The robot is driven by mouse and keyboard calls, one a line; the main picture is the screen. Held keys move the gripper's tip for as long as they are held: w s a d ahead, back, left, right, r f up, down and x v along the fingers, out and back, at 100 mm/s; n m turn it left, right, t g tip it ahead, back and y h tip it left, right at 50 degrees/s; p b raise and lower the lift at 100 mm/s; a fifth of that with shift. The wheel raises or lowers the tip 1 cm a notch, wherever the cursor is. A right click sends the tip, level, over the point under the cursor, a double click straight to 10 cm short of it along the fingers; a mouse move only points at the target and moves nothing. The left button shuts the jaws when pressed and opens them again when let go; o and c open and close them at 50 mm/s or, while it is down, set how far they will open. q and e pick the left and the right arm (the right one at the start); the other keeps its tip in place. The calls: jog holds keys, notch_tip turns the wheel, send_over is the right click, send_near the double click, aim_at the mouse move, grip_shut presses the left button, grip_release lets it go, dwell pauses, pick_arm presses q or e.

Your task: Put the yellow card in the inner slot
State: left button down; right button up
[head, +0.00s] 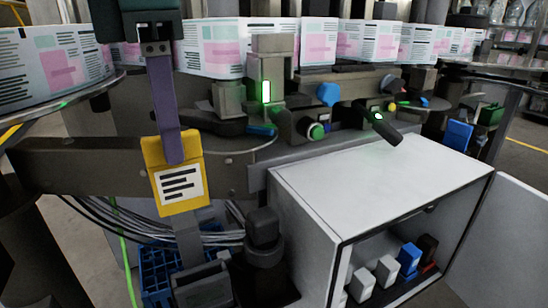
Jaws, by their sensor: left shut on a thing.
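The yellow card (178,172), with a white label bearing black lines, hangs at the left of the head view below a purple strap (164,100). My left gripper (156,46), at the top left, is shut on the upper end of this strap. The card hangs nearly upright, slightly tilted, in front of the machine's dark beam. A grey strip (188,243) shows below the card, above a grey block (203,287). I cannot tell whether the strip touches the card. No slot can be clearly made out as the inner one. My right gripper is not in view.
An open white cabinet (385,165) with several small white, blue and dark blocks inside stands at the lower right. A dark knob-like post (263,240) stands left of it. Cables and a blue crate (160,275) lie below. Printed reels (55,65) line the back.

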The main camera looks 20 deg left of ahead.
pick_arm(q)
notch_tip(320, 180, up, 3)
jog(key=shift+f+p, duration=0.1)
jog(key=shift+p, duration=0.2)
jog(key=shift+r+p, duration=0.35)
jog(key=shift+r, duration=0.3)
notch_tip(320, 180, up, 6)
jog(key=p, duration=0.5)
jog(key=shift+r+p, duration=0.15)
jog(key=shift+p, duration=0.15)
